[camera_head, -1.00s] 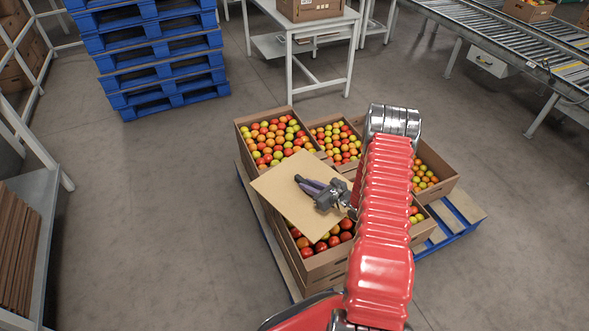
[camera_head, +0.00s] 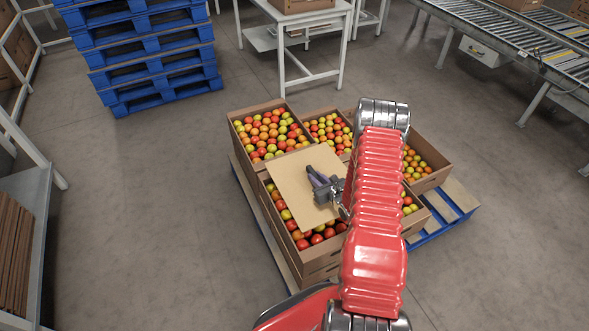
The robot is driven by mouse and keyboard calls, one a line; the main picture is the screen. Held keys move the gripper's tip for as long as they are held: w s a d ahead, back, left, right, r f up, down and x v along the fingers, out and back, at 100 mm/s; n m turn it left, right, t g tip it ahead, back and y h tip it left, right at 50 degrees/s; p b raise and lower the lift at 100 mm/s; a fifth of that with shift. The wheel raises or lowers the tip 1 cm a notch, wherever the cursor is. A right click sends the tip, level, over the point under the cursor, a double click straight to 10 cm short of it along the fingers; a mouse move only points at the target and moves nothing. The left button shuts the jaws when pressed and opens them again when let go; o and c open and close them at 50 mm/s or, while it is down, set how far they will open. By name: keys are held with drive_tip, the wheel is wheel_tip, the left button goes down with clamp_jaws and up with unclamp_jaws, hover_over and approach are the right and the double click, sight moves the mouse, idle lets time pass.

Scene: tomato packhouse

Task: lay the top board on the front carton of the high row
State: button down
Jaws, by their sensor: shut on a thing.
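My gripper (camera_head: 322,186) is shut on a flat tan board (camera_head: 290,182), holding it by its right part. The board is over the front carton (camera_head: 325,262) of the left, higher row, which is full of red, orange and yellow tomatoes. Tomatoes show along the board's left and front sides, so it is turned and does not line up with the carton walls. I cannot tell whether it touches the carton. The rear carton (camera_head: 243,150) of that row is open and full of tomatoes. My red arm hides the front carton's right part.
Lower tomato cartons (camera_head: 432,178) stand to the right on the same blue pallet (camera_head: 455,222). A stack of blue pallets (camera_head: 150,55) is at the back left, a white table (camera_head: 300,20) behind, a roller conveyor (camera_head: 510,40) back right. A shelf with boards (camera_head: 12,255) is at left.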

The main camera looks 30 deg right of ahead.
sight(329, 207)
drive_tip(key=shift+f, duration=2.8)
drive_tip(key=shift+f, duration=0.1)
drive_tip(key=shift+f, duration=2)
drive_tip(key=c, duration=1.6)
unclamp_jaws()
drive_tip(key=shift+c, duration=0.2)
drive_tip(key=shift+s, duration=0.1)
drive_tip(key=v, duration=1.2)
